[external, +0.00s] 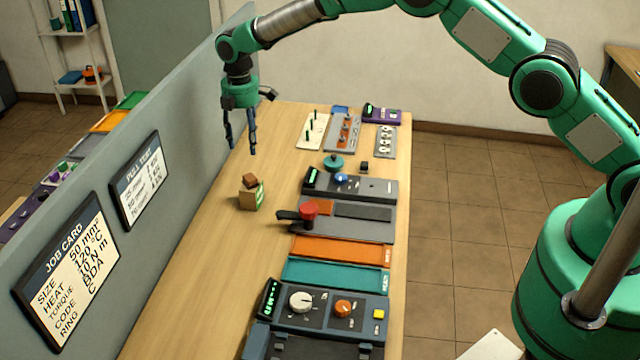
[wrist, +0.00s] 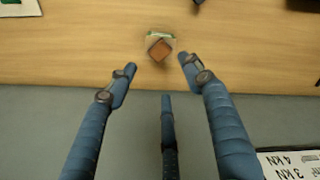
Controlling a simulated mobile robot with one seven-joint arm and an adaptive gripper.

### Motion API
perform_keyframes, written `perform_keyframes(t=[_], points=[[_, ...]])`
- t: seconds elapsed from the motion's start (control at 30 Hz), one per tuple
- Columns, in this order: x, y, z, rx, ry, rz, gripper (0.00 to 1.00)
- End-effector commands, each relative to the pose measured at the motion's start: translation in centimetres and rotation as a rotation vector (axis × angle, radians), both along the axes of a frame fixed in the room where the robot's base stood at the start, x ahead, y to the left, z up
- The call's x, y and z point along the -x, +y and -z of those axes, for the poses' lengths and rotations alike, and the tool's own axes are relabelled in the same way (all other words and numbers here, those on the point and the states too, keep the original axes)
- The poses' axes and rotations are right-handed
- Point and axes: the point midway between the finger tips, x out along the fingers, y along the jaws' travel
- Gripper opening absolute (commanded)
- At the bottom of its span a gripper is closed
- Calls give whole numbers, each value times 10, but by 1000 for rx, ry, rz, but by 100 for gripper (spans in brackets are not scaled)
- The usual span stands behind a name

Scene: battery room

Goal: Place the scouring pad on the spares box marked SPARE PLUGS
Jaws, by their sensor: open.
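A small brown block, which looks like the scouring pad (external: 249,181), rests on top of a small tan box (external: 248,199) with a green label. The label's words are too small to read. The pad sits turned at an angle to the box. In the wrist view the pad (wrist: 160,49) shows as an orange-brown square, with the pale and green edge of the box (wrist: 151,37) around it. My gripper (external: 241,148) is open and empty, raised above the table near the grey partition. It is apart from both pad and box, whose top shows beyond my fingertips in the wrist view.
The wooden table (external: 185,290) is clear left of the box. A red-knobbed device (external: 310,210), an orange tray (external: 335,250), a teal tray (external: 330,273) and control panels line its right side. The grey partition (external: 190,120) stands along the left edge.

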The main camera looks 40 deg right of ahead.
Motion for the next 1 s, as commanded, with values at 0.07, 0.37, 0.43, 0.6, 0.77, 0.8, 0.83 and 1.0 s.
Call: perform_keyframes(t=[0.07,0.37,0.43,0.6,0.77,0.8,0.83,1.0], points=[[0,0,0,0,0,0,51],[0,0,0,0,0,0,51],[0,0,0,0,0,0,51],[0,0,0,0,0,0,51],[0,0,0,0,0,0,51],[0,0,-1,0,0,0,51],[0,0,-1,0,0,1,51],[0,-6,-14,-3,-7,19,51]])
